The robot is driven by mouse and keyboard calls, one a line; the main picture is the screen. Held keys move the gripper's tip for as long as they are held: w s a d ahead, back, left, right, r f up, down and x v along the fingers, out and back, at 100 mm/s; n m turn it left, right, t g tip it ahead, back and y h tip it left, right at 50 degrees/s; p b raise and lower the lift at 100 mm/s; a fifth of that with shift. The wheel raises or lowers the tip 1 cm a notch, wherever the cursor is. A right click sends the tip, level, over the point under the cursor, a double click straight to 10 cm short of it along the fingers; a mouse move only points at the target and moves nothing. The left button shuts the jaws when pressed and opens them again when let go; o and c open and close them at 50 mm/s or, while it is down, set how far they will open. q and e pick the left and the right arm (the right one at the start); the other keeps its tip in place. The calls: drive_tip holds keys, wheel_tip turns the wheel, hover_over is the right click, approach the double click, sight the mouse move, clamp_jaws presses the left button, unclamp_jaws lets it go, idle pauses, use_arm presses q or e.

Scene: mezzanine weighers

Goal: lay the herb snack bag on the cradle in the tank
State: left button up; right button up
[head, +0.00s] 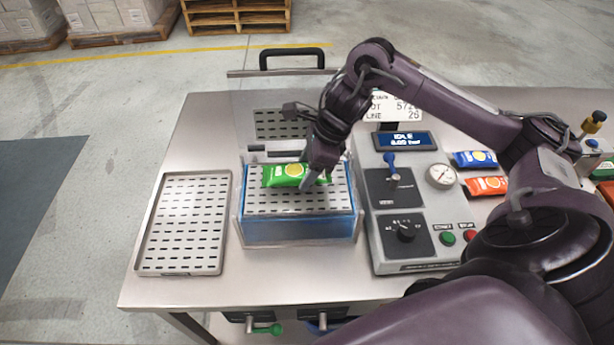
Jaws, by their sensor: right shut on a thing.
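The herb snack bag is the green bag (283,175) with a yellow round mark, in the head view. My right gripper (308,184) is shut on its right part, which the fingers partly hide. The bag is over the perforated cradle (290,204) in the clear tank (299,232) with blue liquid. It lies near the back of the cradle; I cannot tell whether it touches the plate. The tank's clear lid (272,99) with a black handle stands open at the back. My left gripper is not in view.
A perforated metal tray (183,223) lies empty left of the tank. A grey control unit (403,246) with gauge, knob and buttons stands right of it. Blue (474,159) and orange (486,186) bags lie farther right, beside my right arm.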

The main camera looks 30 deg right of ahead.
wheel_tip(320, 180, down, 2)
drive_tip(key=shift+f, duration=0.2)
drive_tip(key=o, duration=1)
drive_tip(key=v, duration=0.3)
drive_tip(key=shift+b, duration=0.35)
drive_tip(key=p+v, duration=0.2)
drive_tip(key=v, duration=0.7)
drive_tip(key=shift+a, duration=0.15)
